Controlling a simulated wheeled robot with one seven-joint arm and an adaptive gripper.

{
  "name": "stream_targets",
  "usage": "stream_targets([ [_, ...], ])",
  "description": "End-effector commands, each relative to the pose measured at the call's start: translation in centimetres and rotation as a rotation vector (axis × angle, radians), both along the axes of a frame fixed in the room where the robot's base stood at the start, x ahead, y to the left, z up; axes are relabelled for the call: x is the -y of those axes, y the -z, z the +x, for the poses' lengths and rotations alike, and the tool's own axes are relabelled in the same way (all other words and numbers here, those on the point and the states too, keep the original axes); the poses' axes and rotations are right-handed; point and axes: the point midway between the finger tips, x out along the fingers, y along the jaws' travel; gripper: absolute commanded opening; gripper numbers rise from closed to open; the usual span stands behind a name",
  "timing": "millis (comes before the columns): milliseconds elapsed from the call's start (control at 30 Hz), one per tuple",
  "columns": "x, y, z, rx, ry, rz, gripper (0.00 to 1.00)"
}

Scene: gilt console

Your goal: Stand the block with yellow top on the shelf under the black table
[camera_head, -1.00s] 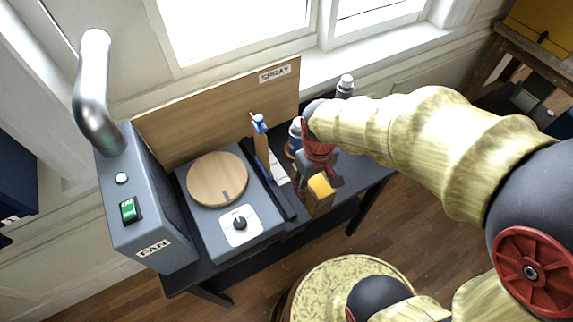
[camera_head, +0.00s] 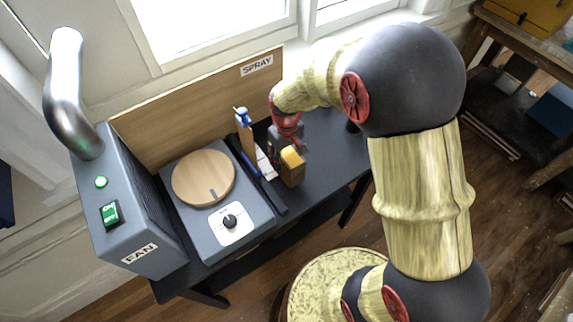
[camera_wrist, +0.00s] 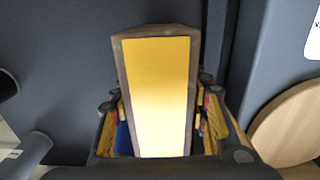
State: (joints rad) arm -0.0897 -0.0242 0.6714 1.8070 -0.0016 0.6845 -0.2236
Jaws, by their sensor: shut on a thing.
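The block with the yellow top (camera_head: 291,167) is a tan-brown upright piece, seen over the front part of the black table (camera_head: 328,160). My gripper (camera_head: 288,148) is shut on it. In the wrist view the yellow face of the block (camera_wrist: 158,95) fills the middle, between the two fingers of my gripper (camera_wrist: 160,125). Whether the block touches the tabletop or hangs just above it, I cannot tell. The space under the table is dark, and the shelf there is mostly hidden by the tabletop.
Left of the block are a blue-topped upright tool (camera_head: 243,125), a grey unit with a round wooden disc (camera_head: 203,178) and the grey FAN box (camera_head: 125,205). A wooden SPRAY board (camera_head: 190,100) stands behind.

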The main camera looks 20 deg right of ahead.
Motion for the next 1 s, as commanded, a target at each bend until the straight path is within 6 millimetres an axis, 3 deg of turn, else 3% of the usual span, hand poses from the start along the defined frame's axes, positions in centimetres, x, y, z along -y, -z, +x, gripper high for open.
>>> stream_targets([
  [133, 0.0, 2.2, -0.1, -0.003, 0.0, 0.0, 0.04],
  [533, 0.0, 2.6, -0.1, -0.002, 0.0, -0.001, 0.04],
  [567, 0.0, 2.7, -0.2, -0.003, 0.0, 0.0, 0.45],
  [867, 0.0, 2.6, -0.2, -0.003, 0.0, 0.0, 0.62],
  [1000, 0.0, 2.6, -0.2, -0.003, 0.0, 0.0, 0.63],
])
